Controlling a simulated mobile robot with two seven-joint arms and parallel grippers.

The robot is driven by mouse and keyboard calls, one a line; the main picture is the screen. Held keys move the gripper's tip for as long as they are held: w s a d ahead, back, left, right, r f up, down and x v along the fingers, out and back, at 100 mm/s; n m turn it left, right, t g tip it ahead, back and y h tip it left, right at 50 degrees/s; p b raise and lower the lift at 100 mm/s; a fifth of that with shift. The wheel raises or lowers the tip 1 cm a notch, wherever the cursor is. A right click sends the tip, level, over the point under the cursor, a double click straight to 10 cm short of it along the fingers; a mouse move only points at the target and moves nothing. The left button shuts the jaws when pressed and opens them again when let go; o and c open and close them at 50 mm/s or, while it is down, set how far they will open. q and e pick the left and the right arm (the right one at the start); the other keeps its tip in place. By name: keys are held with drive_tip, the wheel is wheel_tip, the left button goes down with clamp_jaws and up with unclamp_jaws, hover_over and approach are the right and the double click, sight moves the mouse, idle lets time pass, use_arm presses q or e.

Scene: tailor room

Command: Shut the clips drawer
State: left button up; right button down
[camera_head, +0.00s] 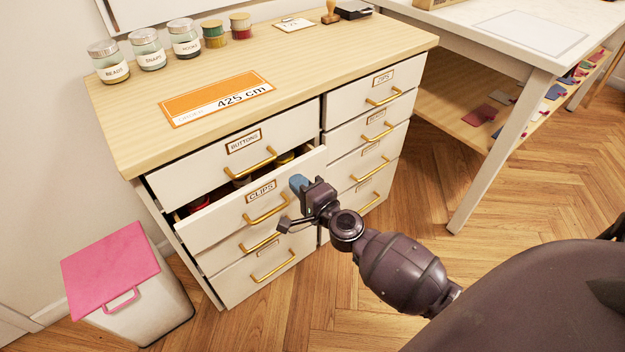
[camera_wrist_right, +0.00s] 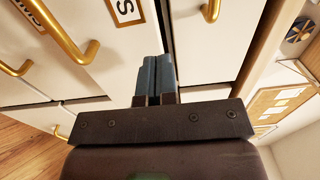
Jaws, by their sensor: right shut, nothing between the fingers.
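The clips drawer (camera_head: 233,213) is the second drawer down in the left column of the chest and stands partly open, its contents showing behind its front. It has a CLIPS label (camera_head: 261,191) and a gold handle (camera_head: 267,209). My right gripper (camera_head: 299,183) is shut and empty at the right part of the drawer front, right of the label. In the right wrist view the blue fingertips (camera_wrist_right: 155,72) are together in front of a white drawer front (camera_wrist_right: 120,62); I cannot tell whether they touch it. My left gripper is not in view.
The buttons drawer (camera_head: 200,167) above looks closed. Jars (camera_head: 147,50) and an orange order card (camera_head: 190,105) are on the chest top. A pink-lidded bin (camera_head: 108,268) stands at the left. A white table (camera_head: 490,45) is at the right. The wooden floor in front is clear.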

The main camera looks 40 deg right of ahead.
sight(285, 171)
drive_tip(key=shift+w+f, duration=0.1)
drive_tip(key=shift+w, duration=1.2)
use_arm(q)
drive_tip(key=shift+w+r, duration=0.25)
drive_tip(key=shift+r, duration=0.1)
use_arm(e)
drive_tip(key=shift+w, duration=0.2)
drive_tip(key=w, duration=0.4)
drive_tip(key=shift+a, duration=0.1)
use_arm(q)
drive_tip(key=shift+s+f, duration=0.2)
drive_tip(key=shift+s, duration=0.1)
use_arm(e)
drive_tip(key=shift+w+r, duration=0.15)
drive_tip(key=shift+r, duration=0.15)
drive_tip(key=shift+r, duration=0.1)
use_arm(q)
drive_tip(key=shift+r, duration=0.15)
